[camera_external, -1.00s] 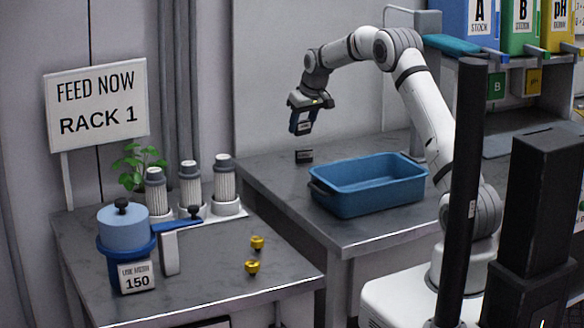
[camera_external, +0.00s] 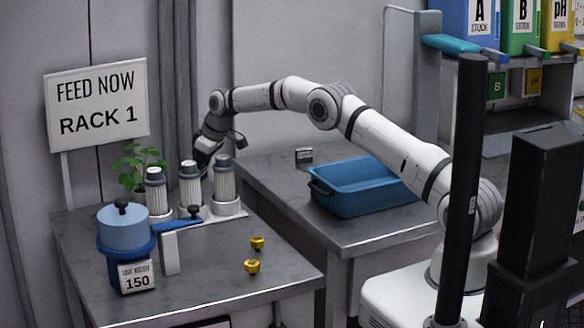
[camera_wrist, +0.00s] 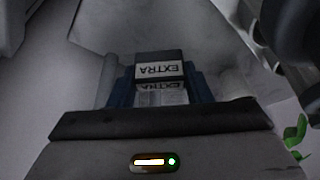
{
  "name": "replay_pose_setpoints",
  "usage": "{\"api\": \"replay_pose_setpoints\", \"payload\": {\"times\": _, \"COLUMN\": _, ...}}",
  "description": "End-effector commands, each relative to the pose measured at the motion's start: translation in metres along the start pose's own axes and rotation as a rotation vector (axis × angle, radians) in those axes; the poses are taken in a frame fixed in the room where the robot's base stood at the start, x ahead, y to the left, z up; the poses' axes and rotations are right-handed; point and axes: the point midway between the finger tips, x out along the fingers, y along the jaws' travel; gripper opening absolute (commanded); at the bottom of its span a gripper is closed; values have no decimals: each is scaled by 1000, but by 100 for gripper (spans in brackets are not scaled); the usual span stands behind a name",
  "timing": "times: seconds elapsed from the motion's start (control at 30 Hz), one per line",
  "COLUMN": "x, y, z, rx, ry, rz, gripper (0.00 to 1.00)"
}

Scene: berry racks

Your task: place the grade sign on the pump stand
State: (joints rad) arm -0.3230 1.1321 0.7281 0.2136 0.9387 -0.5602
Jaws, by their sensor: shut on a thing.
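The grade sign (camera_wrist: 160,70), a small dark block with a white label reading EXTRA, shows upside down in the wrist view. My gripper (camera_wrist: 160,85) is shut on it between blue fingers. In the external view my gripper (camera_external: 205,155) is at the back of the left table, behind the white filter cartridges. They hide its fingertips and the sign there. A second small dark sign (camera_external: 304,156) stands on the right table behind the blue tray; its text is too small to read. I cannot tell which surface is the pump stand.
White cartridges (camera_external: 190,185) stand in a row beside a green plant (camera_external: 135,165). A blue filter housing (camera_external: 124,232) and yellow fittings (camera_external: 252,266) are on the left table (camera_external: 205,290). A blue tray (camera_external: 365,200) sits on the right table.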

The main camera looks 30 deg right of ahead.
Motion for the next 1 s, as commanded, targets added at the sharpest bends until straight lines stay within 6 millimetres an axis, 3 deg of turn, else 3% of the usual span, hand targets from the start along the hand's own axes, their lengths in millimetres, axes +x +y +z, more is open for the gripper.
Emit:
{"api": "replay_pose_setpoints", "payload": {"times": 0.43, "x": 45, "y": 0, "z": 19, "rx": 2, "ry": -1, "rz": 0, "gripper": 23}}
{"api": "replay_pose_setpoints", "payload": {"times": 0.83, "x": 53, "y": 1, "z": 22, "rx": 1, "ry": 1, "rz": 1, "gripper": 23}}
{"api": "replay_pose_setpoints", "payload": {"times": 0.87, "x": 51, "y": 1, "z": 21, "rx": 1, "ry": 2, "rz": 1, "gripper": 47}}
{"api": "replay_pose_setpoints", "payload": {"times": 1.0, "x": 51, "y": 1, "z": 21, "rx": 1, "ry": 1, "rz": 1, "gripper": 59}}
